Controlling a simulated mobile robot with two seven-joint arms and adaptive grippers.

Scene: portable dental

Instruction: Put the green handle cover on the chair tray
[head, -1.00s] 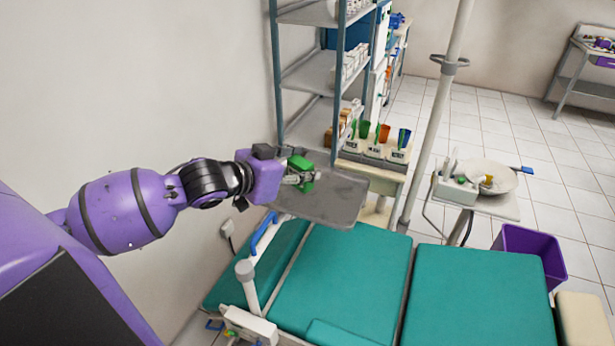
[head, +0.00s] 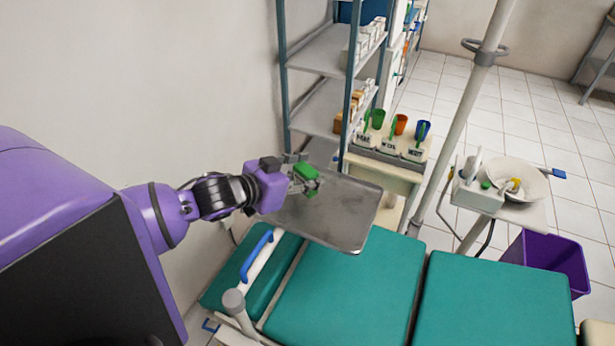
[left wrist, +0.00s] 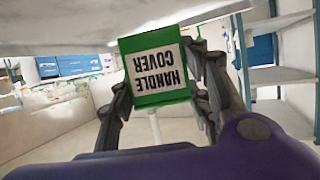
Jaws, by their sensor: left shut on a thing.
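The green handle cover (head: 306,172) is held in my left gripper (head: 304,178), above the far left part of the chair tray. In the left wrist view the green handle cover (left wrist: 158,72) shows its white label, upside down, between the two dark fingers of my left gripper (left wrist: 160,80). The chair tray (head: 345,220) is a bare grey metal tray beside the teal chair. Whether the cover touches the tray cannot be told. My right gripper is not in view.
The teal dental chair (head: 350,280) lies in front of the tray. A metal shelf rack (head: 325,105) stands behind it, and a cart with coloured cups (head: 390,160) stands to its right. A pole (head: 465,110) rises right of the cart. The tray's right side is clear.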

